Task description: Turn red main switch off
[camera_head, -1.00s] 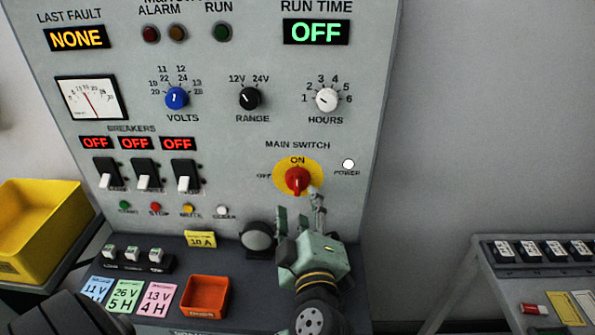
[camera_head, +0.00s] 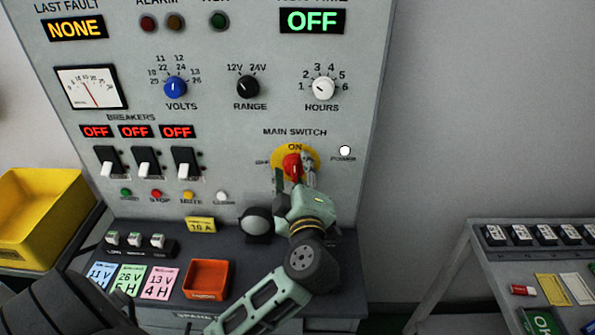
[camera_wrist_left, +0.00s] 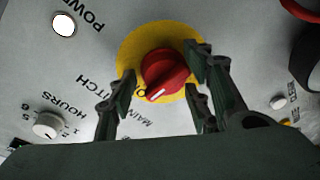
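The red main switch (camera_head: 291,165) sits on a round yellow plate (camera_head: 313,155) on the grey panel, below the words MAIN SWITCH. The switch also shows in the left wrist view (camera_wrist_left: 164,72), with a white mark on its knob. My left gripper (camera_head: 294,180) is at the switch, reaching up from below. In the left wrist view its fingers (camera_wrist_left: 158,85) are spread open on both sides of the knob, with gaps visible. Whether a fingertip touches the knob cannot be told. My right gripper is not in view.
A white power lamp (camera_head: 345,151) is right of the switch. Three breakers (camera_head: 146,162) and several small buttons are to the left. An orange tray (camera_head: 207,280) and a round dark-rimmed part (camera_head: 256,222) are on the ledge below. A yellow bin (camera_head: 40,225) stands at left.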

